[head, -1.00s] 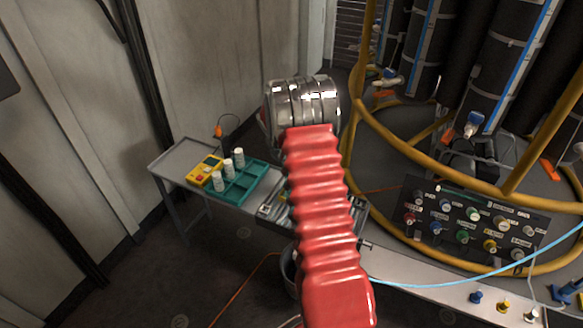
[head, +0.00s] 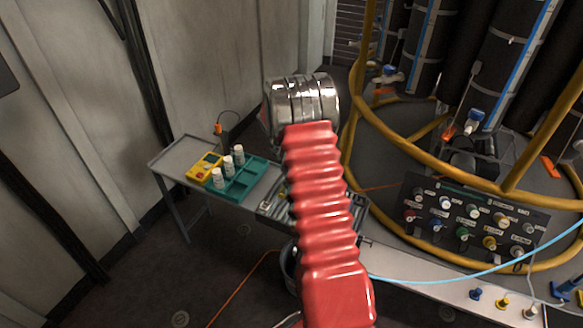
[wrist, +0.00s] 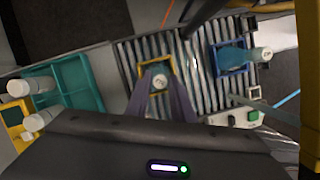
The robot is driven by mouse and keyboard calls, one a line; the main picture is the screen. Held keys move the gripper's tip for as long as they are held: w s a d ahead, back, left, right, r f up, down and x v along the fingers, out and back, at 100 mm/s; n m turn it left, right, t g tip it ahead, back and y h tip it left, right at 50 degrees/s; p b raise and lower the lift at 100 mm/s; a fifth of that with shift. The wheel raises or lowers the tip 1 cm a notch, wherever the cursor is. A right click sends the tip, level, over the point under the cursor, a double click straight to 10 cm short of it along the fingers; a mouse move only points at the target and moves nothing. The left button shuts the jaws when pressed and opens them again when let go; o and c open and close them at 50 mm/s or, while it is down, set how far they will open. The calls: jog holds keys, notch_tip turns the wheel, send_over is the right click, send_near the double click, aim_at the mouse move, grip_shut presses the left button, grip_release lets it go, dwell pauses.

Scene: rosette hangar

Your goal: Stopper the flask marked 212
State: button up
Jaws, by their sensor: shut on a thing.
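In the wrist view my gripper (wrist: 161,88) has its two fingers on either side of a small white round piece (wrist: 159,81) with dark marks on top, and is shut on it. This piece shows inside a yellow square frame (wrist: 141,64) on a ribbed rack; whether it sits in the frame or above it I cannot tell. To the right, a blue vessel (wrist: 233,57) with a white marked end (wrist: 262,54) lies or leans at a blue square frame. The number 212 is not legible anywhere. In the head view my arm hides the gripper.
A yellow rail (head: 352,130) and a connector panel (head: 470,215) stand right. A small box with a green button (wrist: 253,116) lies near the rack.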

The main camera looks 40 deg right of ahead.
jog(key=shift+f, duration=0.3)
jog(key=o, duration=1.4)
jog(key=shift+r, duration=0.15)
jog(key=shift+r, duration=2.85)
grip_shut()
